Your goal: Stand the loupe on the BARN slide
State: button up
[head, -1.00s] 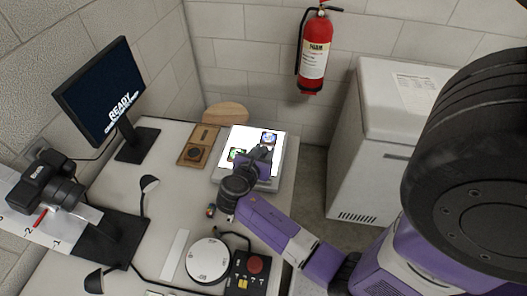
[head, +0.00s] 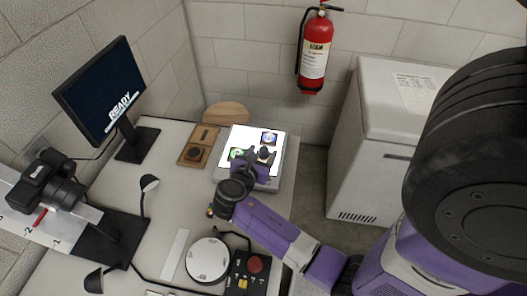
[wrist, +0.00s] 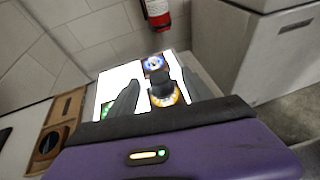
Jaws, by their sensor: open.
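The loupe (wrist: 162,88) is a small dark cylinder standing upright on a slide with an orange-yellow picture (wrist: 180,97), on the lit light box (wrist: 103,96). In the head view the loupe (head: 263,154) shows just beyond my gripper (head: 261,158). My gripper (wrist: 163,88) is open, with one finger on each side of the loupe and a visible gap to each. A slide with a blue round picture (wrist: 154,63) lies behind it, and a green slide (head: 236,154) lies to the left. No slide name is readable, so I cannot tell which is BARN.
A wooden tray (head: 205,134) with a dark round part lies left of the light box. A monitor (head: 103,90), a camera on a stand (head: 48,183), a white dial (head: 208,259) and a red-button box (head: 247,275) are also on the table. A white chest (head: 385,150) stands right.

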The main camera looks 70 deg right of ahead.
jog(key=v, duration=1)
dwell(0.3)
